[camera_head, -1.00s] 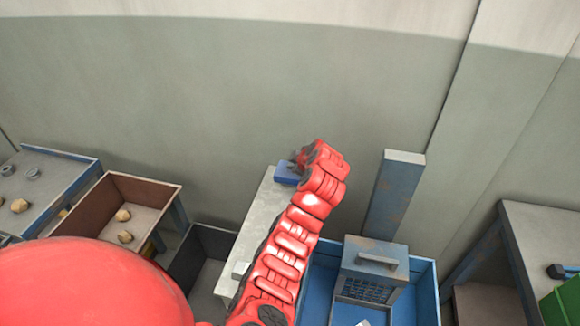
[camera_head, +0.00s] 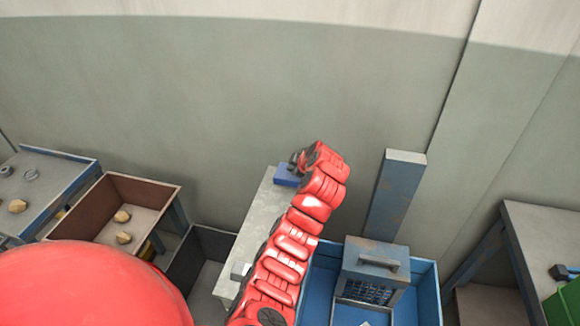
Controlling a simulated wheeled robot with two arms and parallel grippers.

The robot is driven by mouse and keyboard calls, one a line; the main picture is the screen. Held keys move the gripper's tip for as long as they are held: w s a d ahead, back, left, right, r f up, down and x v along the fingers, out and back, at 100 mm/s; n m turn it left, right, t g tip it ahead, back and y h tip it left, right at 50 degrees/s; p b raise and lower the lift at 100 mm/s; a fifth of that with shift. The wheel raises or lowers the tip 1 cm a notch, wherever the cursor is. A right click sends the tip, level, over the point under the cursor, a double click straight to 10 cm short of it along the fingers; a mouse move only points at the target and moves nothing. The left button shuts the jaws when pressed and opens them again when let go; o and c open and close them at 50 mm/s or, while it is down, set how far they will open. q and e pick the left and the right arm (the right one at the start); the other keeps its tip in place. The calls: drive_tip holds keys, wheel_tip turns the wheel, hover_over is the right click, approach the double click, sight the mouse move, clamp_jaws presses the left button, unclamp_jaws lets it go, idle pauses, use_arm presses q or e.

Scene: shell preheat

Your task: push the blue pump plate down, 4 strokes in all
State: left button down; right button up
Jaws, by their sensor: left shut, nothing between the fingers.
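The blue pump plate (camera_head: 286,177) shows as a small blue block at the far end of the grey bench. My left gripper (camera_head: 294,163) is at the end of the red arm, just above the plate. Its fingers are dark, small and partly hidden by the wrist; it is shut with nothing in it. I cannot tell whether the fingertips touch the plate. The right side of the plate is hidden behind the wrist. My right gripper is not in view.
The grey bench (camera_head: 247,232) runs under my arm. A blue bin (camera_head: 427,290) with a grey-blue box (camera_head: 376,262) stands to the right, near a blue post (camera_head: 395,190). A brown tray (camera_head: 112,196) with tan lumps (camera_head: 122,216) is left. A grey wall stands behind.

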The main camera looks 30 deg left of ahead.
use_arm(q)
drive_tip(key=shift+f, duration=0.25)
drive_tip(key=shift+r, duration=0.15)
drive_tip(key=shift+w+r+b, duration=0.1)
drive_tip(key=shift+r+b, duration=0.55)
drive_tip(key=shift+r, duration=1.35)
drive_tip(key=shift+r, duration=0.1)
wheel_tip(320, 180, up, 5)
drive_tip(key=shift+f, duration=0.1)
idle(1.9)
